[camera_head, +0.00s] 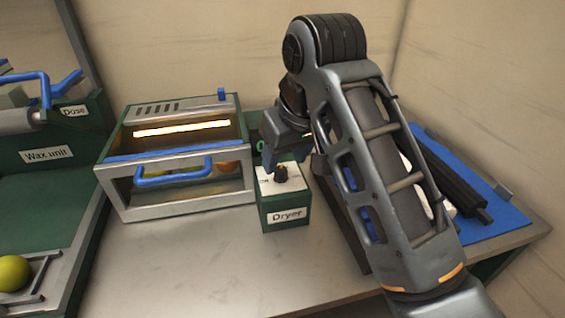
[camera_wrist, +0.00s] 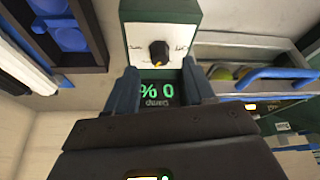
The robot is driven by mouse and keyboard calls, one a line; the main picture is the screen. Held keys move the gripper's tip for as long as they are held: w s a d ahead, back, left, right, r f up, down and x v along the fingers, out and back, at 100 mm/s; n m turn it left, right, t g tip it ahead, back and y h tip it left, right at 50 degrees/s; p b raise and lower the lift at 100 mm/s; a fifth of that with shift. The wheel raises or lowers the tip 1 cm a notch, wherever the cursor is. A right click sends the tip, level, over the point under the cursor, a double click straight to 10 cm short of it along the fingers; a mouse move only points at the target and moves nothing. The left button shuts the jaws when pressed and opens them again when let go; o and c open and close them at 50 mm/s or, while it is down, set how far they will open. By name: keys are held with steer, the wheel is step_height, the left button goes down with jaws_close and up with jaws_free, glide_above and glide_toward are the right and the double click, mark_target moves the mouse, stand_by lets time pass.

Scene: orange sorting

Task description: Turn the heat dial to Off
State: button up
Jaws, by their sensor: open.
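The heat dial is a black knob (camera_head: 281,175) on the pale top of a green box labelled Dryer (camera_head: 285,214). In the wrist view the knob (camera_wrist: 160,52) has a yellow pointer mark at its lower edge. Small lettering sits on both sides of the white panel (camera_wrist: 181,32), too small to read surely. My gripper (camera_wrist: 161,84) is open, with one finger on each side of the picture's middle. The knob is beyond the fingertips and apart from them. In the head view my gripper is just behind and above the box, with its fingertips partly hidden.
A dryer chamber (camera_head: 118,190) with a blue handle and glowing bar stands left of the box. The Wax unit (camera_head: 45,154) is farther left, with a yellow-green fruit (camera_head: 14,273) in front. A blue mat (camera_head: 510,222) lies at right. The front table is clear.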

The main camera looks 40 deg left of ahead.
mark_target(281, 169)
steer(key=shift+x, duration=1.85)
jaws_close()
